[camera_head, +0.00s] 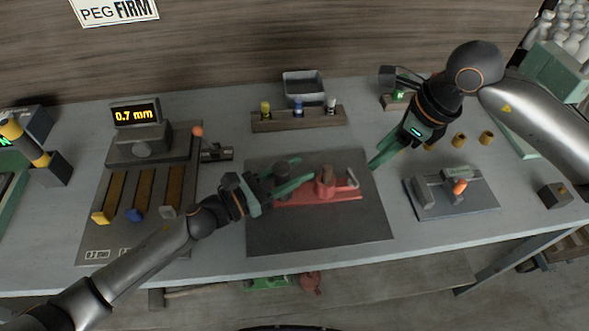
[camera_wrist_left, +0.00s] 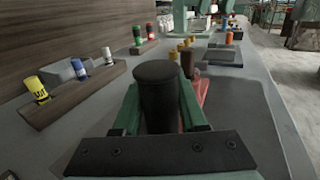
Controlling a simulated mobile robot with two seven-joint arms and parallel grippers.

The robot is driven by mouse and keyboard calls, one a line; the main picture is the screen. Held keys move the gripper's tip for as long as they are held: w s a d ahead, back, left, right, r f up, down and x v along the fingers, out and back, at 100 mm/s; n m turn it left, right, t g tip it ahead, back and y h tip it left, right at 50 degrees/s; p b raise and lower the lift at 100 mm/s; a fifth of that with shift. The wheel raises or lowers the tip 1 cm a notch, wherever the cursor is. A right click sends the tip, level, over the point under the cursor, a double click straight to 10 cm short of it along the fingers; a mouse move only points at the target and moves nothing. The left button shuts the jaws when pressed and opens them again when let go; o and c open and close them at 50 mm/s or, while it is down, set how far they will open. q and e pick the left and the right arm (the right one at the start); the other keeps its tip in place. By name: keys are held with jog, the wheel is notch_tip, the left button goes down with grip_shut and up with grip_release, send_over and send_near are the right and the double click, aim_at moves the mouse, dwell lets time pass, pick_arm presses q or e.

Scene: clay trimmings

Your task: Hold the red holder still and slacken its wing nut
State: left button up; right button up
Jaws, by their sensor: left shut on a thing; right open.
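The red holder (camera_head: 340,194) lies on a dark mat in the middle of the bench. It carries a round red part with a brown top (camera_head: 327,173), and a pale bent piece (camera_head: 353,178) stands at its right end. I cannot tell which part is the wing nut. My left gripper (camera_head: 291,178) is shut on a dark upright cylinder at the holder's left end; the cylinder (camera_wrist_left: 157,95) stands between the green fingers in the left wrist view. My right gripper (camera_head: 377,163) is open and empty, above and right of the holder, apart from it.
The dark mat (camera_head: 300,235) is bare in front of the holder. A rack (camera_head: 298,121) with small bottles and a grey bin (camera_head: 304,86) stand behind. A 0.7 mm display (camera_head: 135,113) and slotted board are left. A grey fixture (camera_head: 455,200) with an orange knob is right.

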aim_at(355, 179)
jog(key=shift+c, duration=0.2)
dwell(0.3)
jog(key=shift+c, duration=0.5)
jog(key=w+a+r+m+g+h, duration=0.1)
jog(key=a+r+m+g+h, duration=0.2)
jog(key=m, duration=0.5)
jog(key=shift+t+h, duration=0.3)
jog(key=shift+t, duration=0.3)
notch_tip(355, 179, down, 12)
jog(key=shift+a+f, duration=0.1)
jog(key=shift+a, duration=0.05)
grip_shut()
